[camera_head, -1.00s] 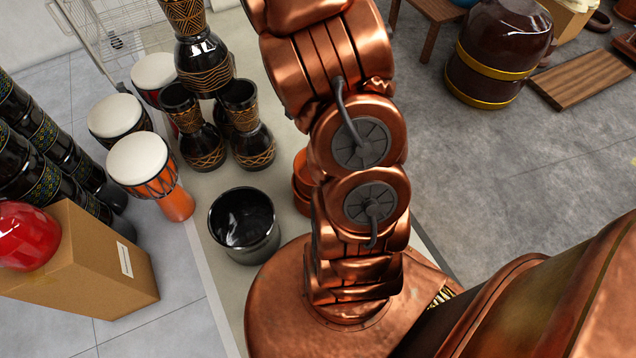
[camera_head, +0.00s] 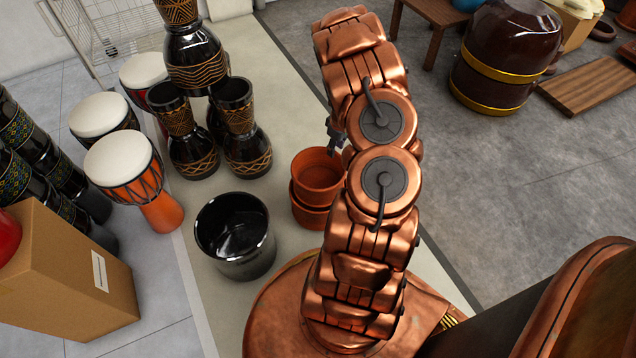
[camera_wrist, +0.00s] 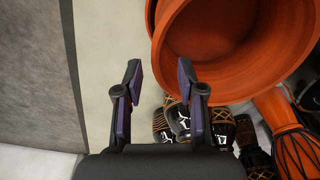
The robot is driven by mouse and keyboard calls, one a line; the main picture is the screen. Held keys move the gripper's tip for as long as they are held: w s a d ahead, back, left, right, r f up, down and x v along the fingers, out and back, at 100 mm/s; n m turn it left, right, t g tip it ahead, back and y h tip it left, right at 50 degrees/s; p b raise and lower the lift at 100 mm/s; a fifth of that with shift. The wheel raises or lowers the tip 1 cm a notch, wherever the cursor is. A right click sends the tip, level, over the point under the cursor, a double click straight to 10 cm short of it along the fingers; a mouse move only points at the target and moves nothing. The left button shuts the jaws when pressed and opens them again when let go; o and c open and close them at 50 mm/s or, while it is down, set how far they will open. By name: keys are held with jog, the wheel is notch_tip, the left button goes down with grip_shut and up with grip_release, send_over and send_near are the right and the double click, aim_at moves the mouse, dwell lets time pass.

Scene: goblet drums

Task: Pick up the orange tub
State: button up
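In the head view the orange tub (camera_head: 318,172) is a round open pot with a thick rim. It sits stacked on another orange pot (camera_head: 310,216) beside the black bowl. My copper arm stands just to its right and covers part of its right side. In the wrist view the tub (camera_wrist: 225,45) fills the upper right, its open mouth facing the camera. My gripper (camera_wrist: 157,72) is open and empty. Its right finger is close to the tub's rim; I cannot tell whether they touch. In the head view only a small dark part of the gripper shows by the rim.
A black glossy bowl (camera_head: 236,236) stands left of the pots. Black goblet drums (camera_head: 246,130) cluster behind it. White-topped drums (camera_head: 127,168) and a cardboard box (camera_head: 62,275) are at left. A large brown barrel (camera_head: 498,55) stands back right.

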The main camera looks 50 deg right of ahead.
jog(key=b, duration=0.3)
send_over(333, 170)
jog(key=shift+w+d+f, duration=0.15)
jog(key=shift+f, duration=1.45)
jog(key=shift+w+d+f, duration=0.1)
jog(key=shift+w+f, duration=0.05)
jog(key=shift+f, duration=1.45)
grip_shut()
